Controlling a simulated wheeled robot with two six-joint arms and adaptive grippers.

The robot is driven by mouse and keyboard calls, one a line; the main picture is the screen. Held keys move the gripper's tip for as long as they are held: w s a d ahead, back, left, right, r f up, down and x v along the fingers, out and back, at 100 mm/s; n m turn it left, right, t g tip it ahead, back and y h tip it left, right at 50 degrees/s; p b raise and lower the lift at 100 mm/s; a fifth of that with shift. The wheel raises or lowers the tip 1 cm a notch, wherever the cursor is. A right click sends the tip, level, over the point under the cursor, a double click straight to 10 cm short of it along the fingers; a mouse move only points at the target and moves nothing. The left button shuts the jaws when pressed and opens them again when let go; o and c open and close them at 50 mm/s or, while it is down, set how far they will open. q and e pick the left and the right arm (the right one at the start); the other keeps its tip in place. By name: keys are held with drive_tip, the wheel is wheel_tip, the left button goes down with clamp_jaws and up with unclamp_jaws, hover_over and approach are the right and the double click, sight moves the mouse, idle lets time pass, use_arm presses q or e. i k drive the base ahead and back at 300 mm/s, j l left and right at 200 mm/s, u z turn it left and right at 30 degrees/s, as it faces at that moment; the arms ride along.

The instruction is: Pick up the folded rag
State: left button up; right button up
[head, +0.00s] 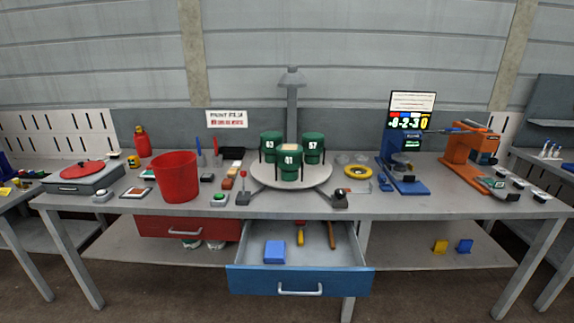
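A blue, flat, roughly square piece (275,251) lies in the open drawer, at its left side; it looks like the folded rag, though at this size I cannot be sure it is cloth. The open drawer (300,282) has a blue front with a pale handle and is pulled out below the table. A tool with a yellow and red handle (300,235) and a hammer-like tool with a brown handle (332,236) lie towards the drawer's back, right of the blue piece. Neither of my grippers is in view.
The grey table (420,203) holds a red bucket (175,178), a round turntable (262,181) with green numbered cylinders (289,170), a blue stand (408,186) and an orange machine (468,150). A red drawer (165,228) is left of the open one. The space before the drawer is clear.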

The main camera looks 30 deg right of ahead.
sight(275, 251)
drive_tip(key=z, duration=0.45)
drive_tip(key=i+j+z, duration=0.15)
drive_tip(key=j, duration=0.15)
drive_tip(key=i+j+z, duration=0.25)
drive_tip(key=j, duration=0.4)
drive_tip(key=i+j+z, duration=0.1)
drive_tip(key=j, duration=0.25)
drive_tip(key=i+j+z, duration=0.15)
drive_tip(key=j, duration=0.25)
drive_tip(key=i+j+z, duration=0.1)
drive_tip(key=j, duration=0.25)
drive_tip(key=i, duration=0.05)
